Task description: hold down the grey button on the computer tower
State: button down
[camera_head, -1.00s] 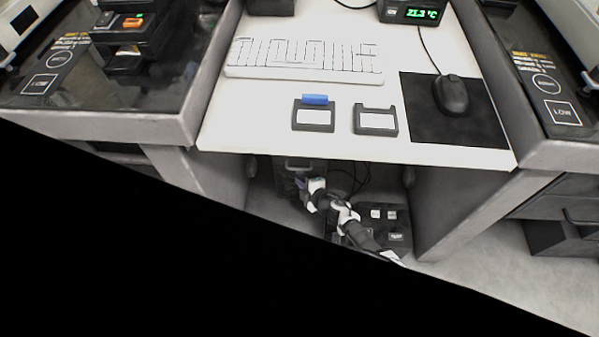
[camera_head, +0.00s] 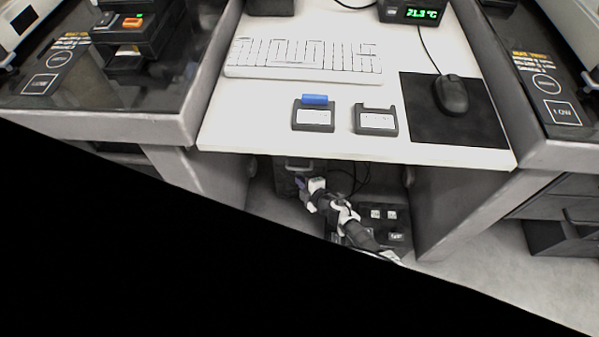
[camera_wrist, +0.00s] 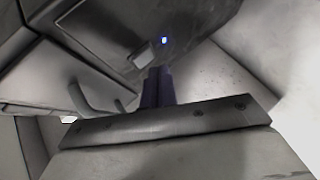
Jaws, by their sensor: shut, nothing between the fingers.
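The computer tower (camera_head: 296,164) is a dark box under the desk, half in shadow. In the wrist view its dark front (camera_wrist: 190,22) fills the top, with a small lit blue light (camera_wrist: 164,40). A light grey button (camera_wrist: 143,60) shows on that front, below and left of the light. My gripper (camera_head: 301,184) reaches in under the desk to the tower. In the wrist view my gripper's dark blue fingers (camera_wrist: 158,72) are shut and empty, their tips at the tower's front just right of and below the grey button. I cannot tell whether they touch it.
The desk (camera_head: 240,120) hangs over my arm, with a keyboard (camera_head: 303,61), two small black cases and a mouse (camera_head: 452,94) on top. A black box with white labels (camera_head: 402,240) lies on the floor by my arm. Desk supports stand on both sides.

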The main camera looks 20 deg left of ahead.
jog(key=shift+w+a+b, duration=0.15)
jog(key=shift+w+b, duration=0.15)
jog(key=shift+w, duration=0.1)
jog(key=shift+w+b, duration=0.3)
jog(key=shift+w, duration=0.1)
dwell(0.6)
jog(key=shift+s, duration=0.15)
dwell(3.0)
jog(key=shift+s+p, duration=0.35)
jog(key=shift+s, duration=0.3)
jog(key=shift+s+d+p, duration=0.25)
jog(key=shift+s+p, duration=0.1)
jog(key=shift+s, duration=0.45)
jog(key=shift+s+d+p, duration=0.3)
jog(key=shift+s, duration=0.55)
jog(key=shift+s+d+p, duration=0.25)
jog(key=shift+s+p, duration=0.1)
jog(key=shift+s, duration=0.45)
